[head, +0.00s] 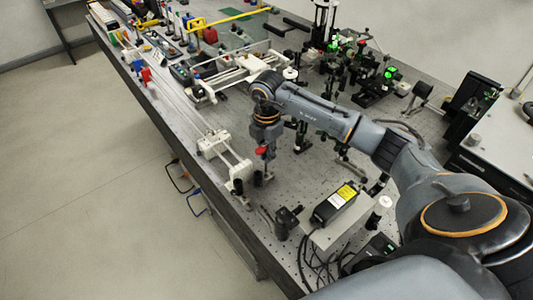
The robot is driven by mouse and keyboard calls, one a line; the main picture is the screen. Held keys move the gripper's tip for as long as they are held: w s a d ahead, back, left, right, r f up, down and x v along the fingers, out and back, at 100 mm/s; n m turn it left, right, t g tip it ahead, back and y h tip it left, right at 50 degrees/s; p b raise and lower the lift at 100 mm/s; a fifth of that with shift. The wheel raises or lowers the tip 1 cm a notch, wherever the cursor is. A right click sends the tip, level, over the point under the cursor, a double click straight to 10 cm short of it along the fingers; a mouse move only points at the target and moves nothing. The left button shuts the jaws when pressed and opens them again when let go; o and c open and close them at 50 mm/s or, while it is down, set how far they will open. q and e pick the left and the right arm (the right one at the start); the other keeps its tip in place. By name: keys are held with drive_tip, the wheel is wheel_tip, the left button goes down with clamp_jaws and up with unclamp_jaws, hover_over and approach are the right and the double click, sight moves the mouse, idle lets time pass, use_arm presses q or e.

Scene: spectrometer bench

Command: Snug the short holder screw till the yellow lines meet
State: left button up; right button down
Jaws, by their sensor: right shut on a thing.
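My right arm reaches in from the right, and its right gripper (266,146) points down near the front edge of the bench. It is shut on a small red piece (262,150), which may be a knob or a tool handle. A short dark holder (262,179) stands just below it on the bench. I cannot tell whether the red piece touches the holder. The screw and the yellow lines are too small or hidden to make out. My left gripper is not in view.
The perforated bench (318,171) is crowded. A white rail assembly (222,155) lies left of the gripper. A black box with a yellow label (335,203) and a dark cylinder (288,218) stand nearer. Optical mounts with green lights (388,74) stand behind. Cables hang at the front.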

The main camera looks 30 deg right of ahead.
sight(266, 144)
drive_tip(key=shift+r, duration=0.1)
drive_tip(key=shift+r+p, duration=1.75)
drive_tip(key=shift+r, duration=0.75)
drive_tip(key=shift+f, duration=0.1)
